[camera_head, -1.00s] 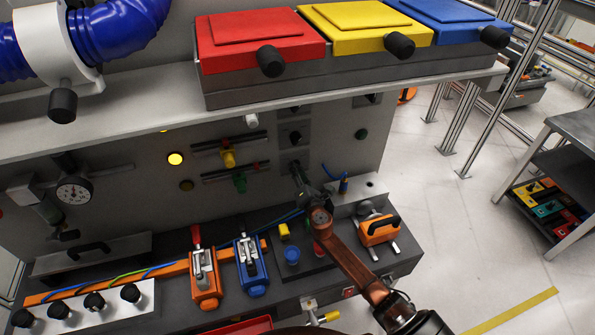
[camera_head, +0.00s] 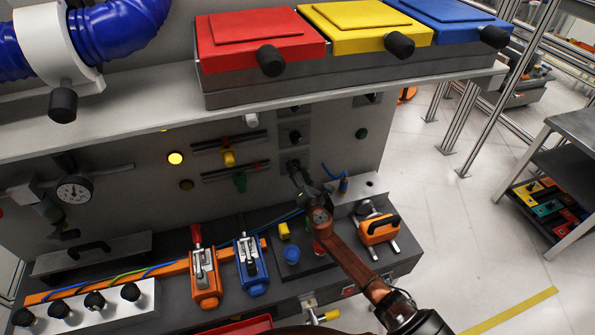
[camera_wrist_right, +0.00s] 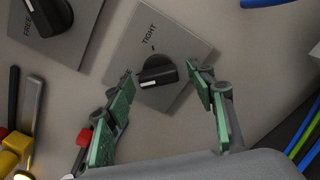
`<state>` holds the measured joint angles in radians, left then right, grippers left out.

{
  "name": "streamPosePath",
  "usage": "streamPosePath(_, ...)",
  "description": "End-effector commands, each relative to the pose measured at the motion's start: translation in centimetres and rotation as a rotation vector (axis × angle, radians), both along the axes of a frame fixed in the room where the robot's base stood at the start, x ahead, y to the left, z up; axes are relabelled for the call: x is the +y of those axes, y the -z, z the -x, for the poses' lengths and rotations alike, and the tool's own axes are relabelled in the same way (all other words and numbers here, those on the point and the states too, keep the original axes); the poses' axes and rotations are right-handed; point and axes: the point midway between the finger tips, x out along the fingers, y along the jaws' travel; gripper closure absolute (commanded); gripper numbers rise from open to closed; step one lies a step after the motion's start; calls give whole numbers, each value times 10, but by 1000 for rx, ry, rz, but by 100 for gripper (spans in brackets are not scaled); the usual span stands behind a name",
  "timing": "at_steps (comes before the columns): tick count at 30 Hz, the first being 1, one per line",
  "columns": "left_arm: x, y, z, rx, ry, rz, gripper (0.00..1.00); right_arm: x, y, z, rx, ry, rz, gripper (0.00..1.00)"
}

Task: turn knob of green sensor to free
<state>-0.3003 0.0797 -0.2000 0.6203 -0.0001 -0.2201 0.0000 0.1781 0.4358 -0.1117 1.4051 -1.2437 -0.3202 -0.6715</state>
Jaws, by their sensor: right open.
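In the right wrist view a black knob (camera_wrist_right: 157,72) sits on a grey plate marked TIGHT. My right gripper (camera_wrist_right: 160,85) is open, with one green-padded finger on each side of this knob; I cannot tell whether they touch it. A second knob (camera_wrist_right: 50,14) with a FREE mark shows at the upper left. My left gripper is not in view.
A shelf with red, yellow and blue boxes (camera_head: 260,40) overhangs the panel. Below stand clamps (camera_head: 203,280) and an orange-handled block (camera_head: 379,230).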

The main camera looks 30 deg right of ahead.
Motion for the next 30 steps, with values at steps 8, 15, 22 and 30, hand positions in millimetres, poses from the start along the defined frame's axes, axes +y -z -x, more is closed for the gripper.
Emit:
streamPosePath(8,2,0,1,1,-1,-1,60,0,0,2,-1,1,-1,49)
streamPosePath(15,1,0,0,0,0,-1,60,8,1,35,0,0,-1,49)
streamPosePath(22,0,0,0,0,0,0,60,20,1,82,0,-1,-2,49)
streamPosePath(30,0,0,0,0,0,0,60,27,0,113,0,0,-2,49)
